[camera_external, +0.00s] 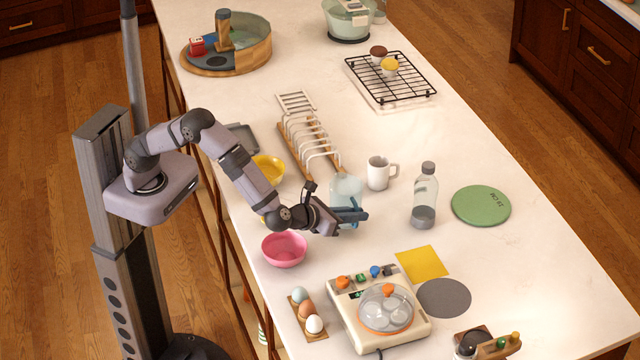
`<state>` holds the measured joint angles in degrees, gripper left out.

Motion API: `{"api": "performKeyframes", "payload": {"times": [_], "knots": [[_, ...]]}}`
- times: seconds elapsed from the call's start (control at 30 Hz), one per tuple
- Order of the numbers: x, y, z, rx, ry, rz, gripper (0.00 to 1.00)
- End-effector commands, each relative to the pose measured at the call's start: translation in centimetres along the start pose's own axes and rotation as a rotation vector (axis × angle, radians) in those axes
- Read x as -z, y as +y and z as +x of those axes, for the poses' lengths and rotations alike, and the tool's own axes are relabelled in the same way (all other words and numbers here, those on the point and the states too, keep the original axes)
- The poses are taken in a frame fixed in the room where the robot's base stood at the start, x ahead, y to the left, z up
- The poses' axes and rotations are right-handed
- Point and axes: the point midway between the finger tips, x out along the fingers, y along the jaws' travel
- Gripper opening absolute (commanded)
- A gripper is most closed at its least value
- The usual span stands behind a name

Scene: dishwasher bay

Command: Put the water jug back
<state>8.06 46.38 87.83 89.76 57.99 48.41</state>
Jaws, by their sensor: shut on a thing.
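The water jug (346,187) is a pale blue, see-through vessel near the middle of the counter, just left of a white mug (380,173). My gripper (353,214) is shut on its lower part, with dark fingers across its near side. The jug looks upright. Its base is partly hidden by the fingers, and I cannot tell whether it touches the counter.
A pink bowl (284,249) lies close below my arm, and a yellow bowl (268,169) is behind it. A wooden rack (309,140) stands behind the jug. A clear bottle (425,198), green round mat (481,206), yellow square (422,264), grey disc (444,298) and egg cooker (378,308) lie right and front.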

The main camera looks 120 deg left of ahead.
Motion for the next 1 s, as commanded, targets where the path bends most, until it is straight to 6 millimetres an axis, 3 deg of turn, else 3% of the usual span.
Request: {"api": "performKeyframes", "payload": {"times": [0.2,0.63,0.67,0.7,1.0], "knots": [[1.8,0.1,0.7,0.0,-0.001,0.001,0.0],[2.3,0.1,1.0,0.0,-0.002,-0.001,0.0],[2.3,0.1,0.9,0.0,0.0,-0.001,0.17],[2.2,0.1,0.9,0.0,0.0,-0.001,0.27],[2.2,0.1,0.9,0.0,0.0,-0.001,0.29]]}}
